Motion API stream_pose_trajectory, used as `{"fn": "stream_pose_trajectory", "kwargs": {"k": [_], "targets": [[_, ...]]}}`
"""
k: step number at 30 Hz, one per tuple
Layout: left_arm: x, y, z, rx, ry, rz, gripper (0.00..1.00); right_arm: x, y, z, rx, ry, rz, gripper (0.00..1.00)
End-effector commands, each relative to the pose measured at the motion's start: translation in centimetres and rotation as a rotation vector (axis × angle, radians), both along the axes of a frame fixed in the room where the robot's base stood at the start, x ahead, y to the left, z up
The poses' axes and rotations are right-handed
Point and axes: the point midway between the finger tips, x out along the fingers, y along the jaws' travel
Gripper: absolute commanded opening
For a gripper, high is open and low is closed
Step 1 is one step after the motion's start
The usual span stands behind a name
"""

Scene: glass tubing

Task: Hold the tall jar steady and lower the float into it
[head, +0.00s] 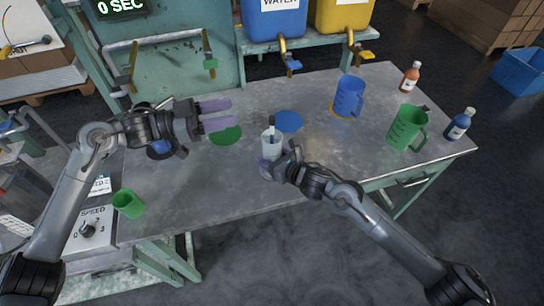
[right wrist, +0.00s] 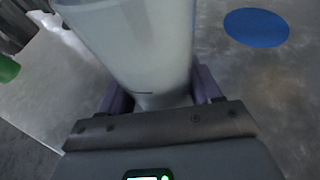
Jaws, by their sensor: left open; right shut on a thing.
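The tall jar (head: 270,145) is pale and translucent and stands upright near the middle of the table. A slim dark piece (head: 271,127), which looks like the float, shows at its mouth; I cannot tell how deep it sits. My right gripper (head: 274,162) is shut around the lower part of the jar. In the right wrist view the jar (right wrist: 135,45) fills the space between the purple fingers, and its top is out of frame. My left gripper (head: 233,112) is open and empty, left of the jar, with its purple fingers pointing right.
A blue disc (head: 289,121) and a green disc (head: 226,135) lie near the jar. A blue jug (head: 347,97), a green jug (head: 405,128) and two bottles stand at the right. A green cup (head: 128,204) is at the front left. Taps (head: 290,62) overhang the back edge.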

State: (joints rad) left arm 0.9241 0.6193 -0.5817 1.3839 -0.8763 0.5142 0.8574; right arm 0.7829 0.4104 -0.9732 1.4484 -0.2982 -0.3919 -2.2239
Motion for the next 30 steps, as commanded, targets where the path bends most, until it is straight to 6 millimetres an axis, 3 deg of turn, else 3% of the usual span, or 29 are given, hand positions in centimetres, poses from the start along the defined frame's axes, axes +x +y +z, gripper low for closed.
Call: {"fn": "stream_pose_trajectory", "kwargs": {"k": [2,3,9,20,30], "targets": [[0.0,0.0,0.0,0.0,0.0,0.0,0.51,0.0,0.0,0.0,-0.001,0.001,0.0,0.3],[0.0,0.0,0.0,0.0,0.0,0.0,0.51,0.0,0.0,0.0,-0.001,0.001,0.0,0.66],[0.0,0.0,0.0,0.0,0.0,0.001,0.51,0.0,0.0,0.0,0.0,0.0,0.0,0.93],[0.0,0.0,0.0,0.0,0.0,0.001,0.51,-0.2,-0.2,0.1,0.0,0.0,0.0,0.93],[0.0,0.0,0.0,0.0,0.0,0.001,0.51,-3.4,-2.9,1.8,-0.002,-0.001,0.0,0.93]]}}
